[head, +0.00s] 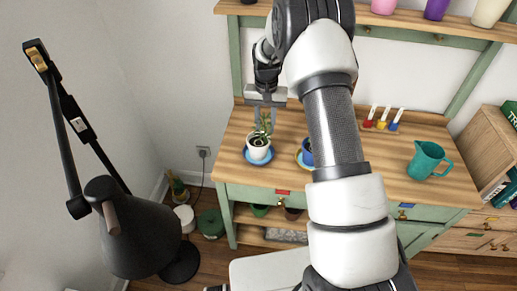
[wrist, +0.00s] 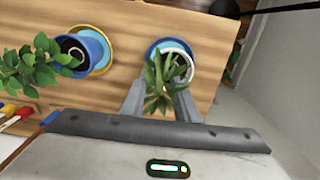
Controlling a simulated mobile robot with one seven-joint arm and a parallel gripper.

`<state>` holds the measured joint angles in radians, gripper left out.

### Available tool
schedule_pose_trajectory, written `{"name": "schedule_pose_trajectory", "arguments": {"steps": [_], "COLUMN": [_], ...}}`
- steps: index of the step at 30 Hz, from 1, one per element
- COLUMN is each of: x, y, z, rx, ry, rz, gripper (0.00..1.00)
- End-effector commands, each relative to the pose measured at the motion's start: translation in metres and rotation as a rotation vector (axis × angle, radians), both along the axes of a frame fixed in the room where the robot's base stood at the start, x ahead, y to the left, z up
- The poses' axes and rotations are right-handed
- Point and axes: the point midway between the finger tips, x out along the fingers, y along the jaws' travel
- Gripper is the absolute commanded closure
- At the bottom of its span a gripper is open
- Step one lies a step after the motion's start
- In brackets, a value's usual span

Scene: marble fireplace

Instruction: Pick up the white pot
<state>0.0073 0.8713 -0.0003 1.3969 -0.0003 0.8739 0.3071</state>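The white pot (head: 258,153) stands upright on a blue saucer (head: 248,159) near the left front of the wooden bench, with a green spiky plant (head: 265,123) in it. In the wrist view the white pot's rim (wrist: 190,62) shows beyond the fingers, with the plant's leaves (wrist: 158,90) reaching back between them. My gripper (head: 265,122) is above the pot, pointing down. Its two fingers are apart in the wrist view (wrist: 160,98), with only leaves showing between them. I cannot tell whether they touch the leaves.
A teal jug (head: 427,160) is at the bench's right. A black lamp (head: 135,225) stands at the left. A shelf (head: 400,22) runs above the bench.

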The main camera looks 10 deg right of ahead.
Motion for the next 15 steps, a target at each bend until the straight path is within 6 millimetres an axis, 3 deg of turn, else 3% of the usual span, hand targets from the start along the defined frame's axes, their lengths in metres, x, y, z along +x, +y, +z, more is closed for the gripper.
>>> {"name": "schedule_pose_trajectory", "arguments": {"steps": [4, 10, 15], "x": [0.0, 0.0, 0.0], "y": [0.001, 0.001, 0.001], "z": [-0.018, -0.019, -0.019], "rx": [0.0, 0.001, 0.001], "ry": [0.0, -0.001, -0.001], "rz": [0.0, 0.0, 0.0], "gripper": [0.72, 0.72, 0.99]}}
